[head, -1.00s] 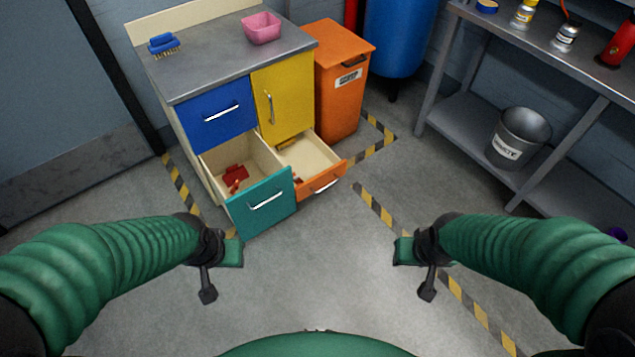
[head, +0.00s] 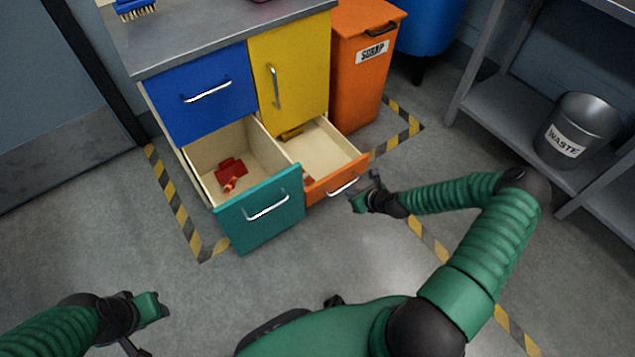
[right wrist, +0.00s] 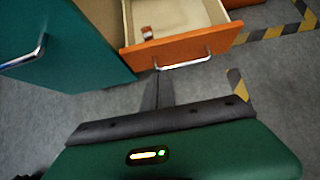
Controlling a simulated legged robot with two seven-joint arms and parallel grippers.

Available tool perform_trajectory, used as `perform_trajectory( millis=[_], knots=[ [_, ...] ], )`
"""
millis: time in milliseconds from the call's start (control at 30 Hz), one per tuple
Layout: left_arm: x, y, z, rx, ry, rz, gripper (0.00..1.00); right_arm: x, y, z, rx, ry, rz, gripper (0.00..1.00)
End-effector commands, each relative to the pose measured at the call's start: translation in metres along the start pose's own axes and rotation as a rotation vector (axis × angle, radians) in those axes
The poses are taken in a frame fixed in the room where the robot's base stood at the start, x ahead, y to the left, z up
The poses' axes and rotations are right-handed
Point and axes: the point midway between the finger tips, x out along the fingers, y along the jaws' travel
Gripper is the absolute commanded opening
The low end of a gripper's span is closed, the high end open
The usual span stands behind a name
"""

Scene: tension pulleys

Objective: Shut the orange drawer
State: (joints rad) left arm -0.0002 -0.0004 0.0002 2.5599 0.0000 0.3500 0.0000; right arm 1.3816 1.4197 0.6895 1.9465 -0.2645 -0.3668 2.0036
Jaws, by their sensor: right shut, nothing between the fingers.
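The orange drawer (head: 340,181) stands pulled out at the lower right of the cabinet, below the yellow door. Its silver handle (head: 343,187) is on the front. A yellow item and a small red item lie inside. My right gripper (head: 358,203) is shut and empty, just in front of and to the right of the handle, with a small gap seemingly between. In the right wrist view the orange front (right wrist: 180,50) and its handle are straight ahead of the gripper. My left gripper (head: 150,306) is at the lower left, away from the cabinet; its jaw state is unclear.
The teal drawer (head: 262,212) is also pulled out, directly left of the orange one, with a red object (head: 231,174) inside. An orange scrap bin (head: 362,75) stands right of the cabinet. A waste bucket (head: 577,130) sits on the right shelf. The floor in front is clear.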

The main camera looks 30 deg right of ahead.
Motion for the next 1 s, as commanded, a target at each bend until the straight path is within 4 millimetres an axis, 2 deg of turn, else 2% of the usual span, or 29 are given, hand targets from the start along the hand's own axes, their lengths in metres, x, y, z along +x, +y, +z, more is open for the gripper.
perform_trajectory(
  millis=[33, 200, 433, 533, 700, 1000],
  knots=[
    [0.010, 0.000, 0.002, 0.000, 0.000, 0.000, 0.36, 0.013, 0.001, -0.004, -0.003, 0.001, 0.003, 0.00],
    [0.034, 0.000, 0.008, -0.001, -0.001, 0.000, 0.36, 0.052, 0.001, -0.008, -0.003, 0.003, 0.007, 0.00],
    [0.065, 0.000, 0.016, 0.000, -0.001, 0.000, 0.36, 0.101, 0.001, -0.006, -0.006, 0.002, 0.007, 0.00],
    [0.075, 0.000, 0.018, 0.000, -0.001, 0.000, 0.36, 0.110, 0.002, 0.010, -0.009, 0.002, 0.006, 0.00],
    [0.082, 0.000, 0.020, -0.001, -0.001, 0.000, 0.36, 0.119, 0.002, 0.022, -0.005, 0.004, 0.007, 0.00],
    [0.081, 0.000, 0.019, 0.000, 0.000, 0.000, 0.36, 0.118, 0.001, 0.025, -0.001, 0.005, 0.008, 0.00]
  ],
)
